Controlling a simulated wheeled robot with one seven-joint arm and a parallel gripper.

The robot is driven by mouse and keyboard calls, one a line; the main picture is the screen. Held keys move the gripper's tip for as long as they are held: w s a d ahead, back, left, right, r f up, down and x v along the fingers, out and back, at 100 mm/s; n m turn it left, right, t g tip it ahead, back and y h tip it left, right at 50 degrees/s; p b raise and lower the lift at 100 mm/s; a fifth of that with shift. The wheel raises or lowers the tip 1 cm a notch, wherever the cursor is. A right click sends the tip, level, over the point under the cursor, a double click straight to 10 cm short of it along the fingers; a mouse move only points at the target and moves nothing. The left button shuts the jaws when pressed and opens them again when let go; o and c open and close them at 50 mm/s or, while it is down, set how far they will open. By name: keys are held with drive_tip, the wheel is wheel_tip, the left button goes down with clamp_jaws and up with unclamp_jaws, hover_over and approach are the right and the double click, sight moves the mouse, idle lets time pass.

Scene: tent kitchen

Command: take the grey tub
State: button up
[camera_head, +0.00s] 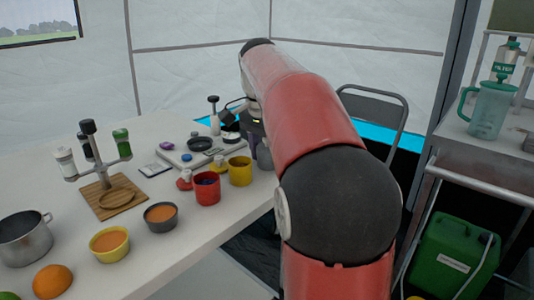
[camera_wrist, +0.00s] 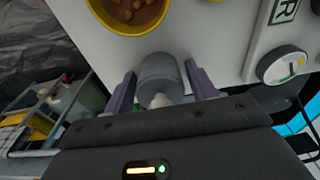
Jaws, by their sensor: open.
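The grey tub (camera_wrist: 158,70) is a small, plain grey cylinder near the table edge. In the wrist view it lies between the two purple-grey fingers of my gripper (camera_wrist: 160,78), which are open with a visible gap on each side of it. A small pale shape, not clear to me, shows at its near end. In the head view a part of the grey tub (camera_head: 264,157) shows beside the yellow cup, under my wrist. My arm hides the rest of it and most of the gripper there.
A yellow cup (camera_head: 240,171) with brown contents is close to the tub, with a red cup (camera_head: 207,188) beside it. A scale-like tray (camera_head: 192,152), a wooden stand (camera_head: 113,198) and bowls are farther left. A metal cart (camera_head: 485,155) stands at right.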

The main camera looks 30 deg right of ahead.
drive_tip(key=c, duration=0.5)
wheel_tip(320, 180, up, 6)
drive_tip(key=p, duration=0.5)
drive_tip(key=shift+c, duration=0.2)
drive_tip(key=shift+r, duration=1.5)
